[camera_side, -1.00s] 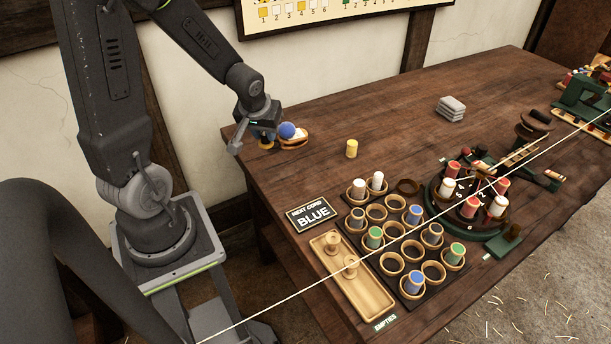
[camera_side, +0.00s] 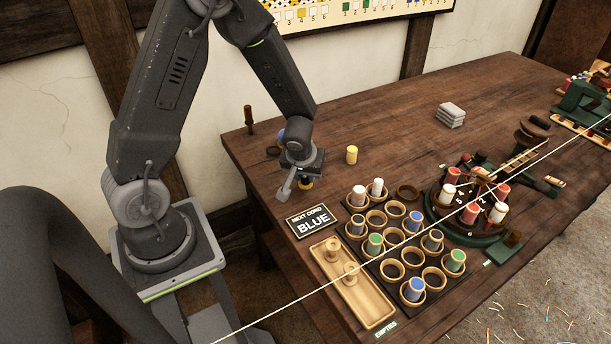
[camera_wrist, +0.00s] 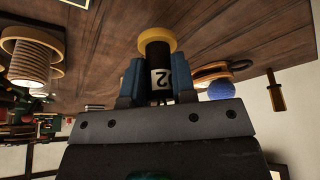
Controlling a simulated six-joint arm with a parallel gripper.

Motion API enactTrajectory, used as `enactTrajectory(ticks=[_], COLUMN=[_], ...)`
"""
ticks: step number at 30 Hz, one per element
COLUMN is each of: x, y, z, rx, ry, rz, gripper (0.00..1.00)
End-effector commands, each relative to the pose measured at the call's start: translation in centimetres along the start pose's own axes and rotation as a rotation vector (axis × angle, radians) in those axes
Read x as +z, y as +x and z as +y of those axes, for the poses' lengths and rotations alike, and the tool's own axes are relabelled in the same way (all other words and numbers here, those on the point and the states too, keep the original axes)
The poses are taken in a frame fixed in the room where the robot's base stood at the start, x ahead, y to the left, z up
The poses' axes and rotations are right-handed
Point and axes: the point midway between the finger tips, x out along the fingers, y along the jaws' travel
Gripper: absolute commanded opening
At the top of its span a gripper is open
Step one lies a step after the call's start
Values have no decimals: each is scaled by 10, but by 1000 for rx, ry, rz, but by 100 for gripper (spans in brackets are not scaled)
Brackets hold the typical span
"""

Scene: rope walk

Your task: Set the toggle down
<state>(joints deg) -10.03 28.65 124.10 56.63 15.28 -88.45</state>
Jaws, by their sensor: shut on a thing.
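My gripper (camera_wrist: 158,85) is shut on the toggle (camera_wrist: 156,55), a black cylinder with a yellow end and a white label marked 2. In the side view my gripper (camera_side: 304,176) hangs over the back left part of the table, and the toggle's yellowish end (camera_side: 306,184) shows just below it. The rest of the toggle is hidden by the wrist. I cannot tell whether its end touches the table.
A blue ball (camera_side: 281,135) is partly behind my wrist, and a dark upright handle (camera_side: 249,119) stands near the back corner. The cord sign (camera_side: 311,221), empties tray (camera_side: 364,305) and cup rack (camera_side: 393,252) lie in front.

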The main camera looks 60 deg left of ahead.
Motion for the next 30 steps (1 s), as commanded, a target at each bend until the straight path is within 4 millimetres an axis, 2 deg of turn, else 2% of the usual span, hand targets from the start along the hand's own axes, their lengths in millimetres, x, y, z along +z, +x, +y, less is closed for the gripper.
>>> enactTrajectory(ticks=[4,16,17,18,24,30], x=[4,6,6,6,6,6], y=[10,14,14,14,14,14], z=[0,0,0,0,0,0], rx=[0,1,2,2,1,1], ry=[1,-1,-1,-2,-2,-2], rz=[-1,0,0,0,0,0], gripper=[1,1,27,30,50,50])
